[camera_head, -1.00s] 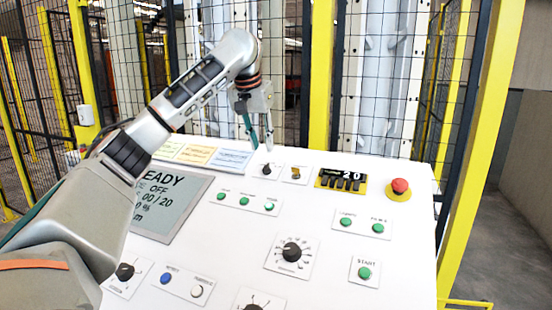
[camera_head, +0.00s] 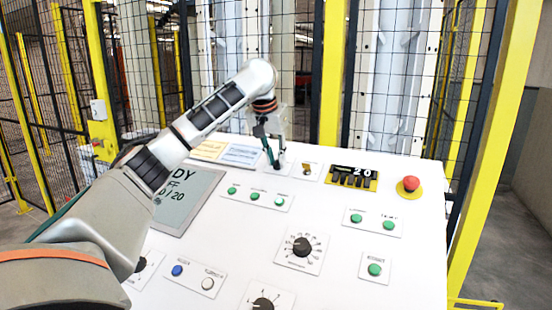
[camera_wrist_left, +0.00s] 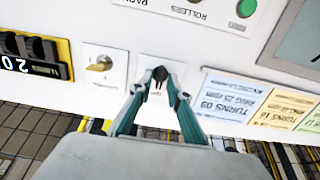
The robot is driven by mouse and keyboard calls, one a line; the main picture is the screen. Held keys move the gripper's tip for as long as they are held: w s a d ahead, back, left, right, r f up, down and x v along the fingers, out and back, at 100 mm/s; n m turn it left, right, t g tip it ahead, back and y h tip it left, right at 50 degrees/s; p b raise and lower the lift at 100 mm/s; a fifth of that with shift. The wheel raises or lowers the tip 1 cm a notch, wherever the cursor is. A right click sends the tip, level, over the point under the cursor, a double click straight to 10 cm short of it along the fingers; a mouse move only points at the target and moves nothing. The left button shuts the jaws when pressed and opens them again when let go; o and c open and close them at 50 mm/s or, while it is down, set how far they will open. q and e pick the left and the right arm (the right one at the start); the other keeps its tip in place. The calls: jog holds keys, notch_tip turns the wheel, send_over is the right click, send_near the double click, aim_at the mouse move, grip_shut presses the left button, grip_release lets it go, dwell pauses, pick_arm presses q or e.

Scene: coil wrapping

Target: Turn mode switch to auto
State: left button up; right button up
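The mode switch is most likely the black rotary knob (camera_wrist_left: 159,73) on a small white plate at the far edge of the sloping panel; its label is not readable. My left gripper (camera_head: 276,162) reaches down to this knob from the far side. In the left wrist view its two green fingers (camera_wrist_left: 158,82) converge on both sides of the knob and appear closed on it. The tips hide part of the knob, so its pointing direction is unclear. My right gripper is not in view.
A yellow key-like switch (camera_head: 307,170) sits close to the right of the knob. Beyond it are a black counter (camera_head: 352,177) and a red emergency button (camera_head: 410,184). Green buttons (camera_head: 254,196) and a large dial (camera_head: 301,246) lie nearer. Yellow-framed mesh fencing stands behind the panel.

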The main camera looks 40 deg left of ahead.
pick_arm(q)
grip_shut()
jog(key=shift+m, duration=0.3)
jog(key=m, duration=0.2)
jog(key=shift+m, duration=0.3)
jog(key=m, duration=0.5)
jog(key=shift+d+m, duration=0.15)
jog(key=shift+m, duration=0.25)
jog(key=shift+o, duration=2.1)
grip_release()
